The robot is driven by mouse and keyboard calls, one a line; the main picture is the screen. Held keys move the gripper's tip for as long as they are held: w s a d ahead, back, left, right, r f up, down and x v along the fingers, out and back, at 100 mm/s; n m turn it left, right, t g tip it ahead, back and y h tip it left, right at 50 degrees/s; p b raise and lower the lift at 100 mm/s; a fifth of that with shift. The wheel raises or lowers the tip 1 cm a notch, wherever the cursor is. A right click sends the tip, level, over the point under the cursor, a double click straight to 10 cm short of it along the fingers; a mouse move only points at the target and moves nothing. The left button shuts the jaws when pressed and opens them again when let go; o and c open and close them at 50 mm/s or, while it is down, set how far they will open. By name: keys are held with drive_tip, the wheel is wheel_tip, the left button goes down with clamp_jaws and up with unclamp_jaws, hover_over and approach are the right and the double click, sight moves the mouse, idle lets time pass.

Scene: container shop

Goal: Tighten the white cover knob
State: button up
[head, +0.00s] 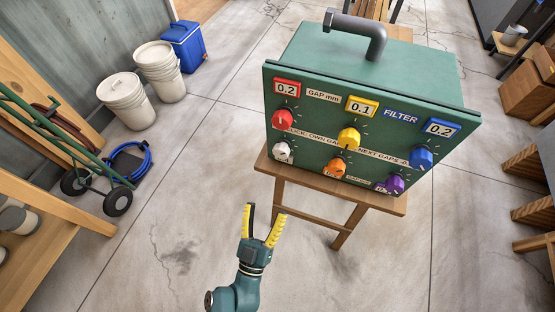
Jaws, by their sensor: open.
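The white knob (282,151) is at the lower left of the front panel of a green box (370,155). A red knob (282,118) sits above it, and an orange knob (334,167) is to its right. I cannot tell whether the white knob is fully tightened. My gripper (264,216) is open and empty, with yellow-faced fingers. It is below and slightly left of the white knob in the picture, apart from it and from the box.
The box stands on a wooden stool (306,188). The panel also has a yellow knob (348,137), blue knob (421,158) and purple knob (395,184). White buckets (124,101), a blue cooler (184,47) and a green hand truck (62,143) stand left. The floor around my gripper is clear.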

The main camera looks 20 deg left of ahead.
sight(280, 155)
drive_tip(key=b+x, duration=0.3)
drive_tip(key=x, duration=1.3)
drive_tip(key=shift+w+r, duration=0.1)
drive_tip(key=shift+r, duration=0.1)
drive_tip(key=c, duration=1.2)
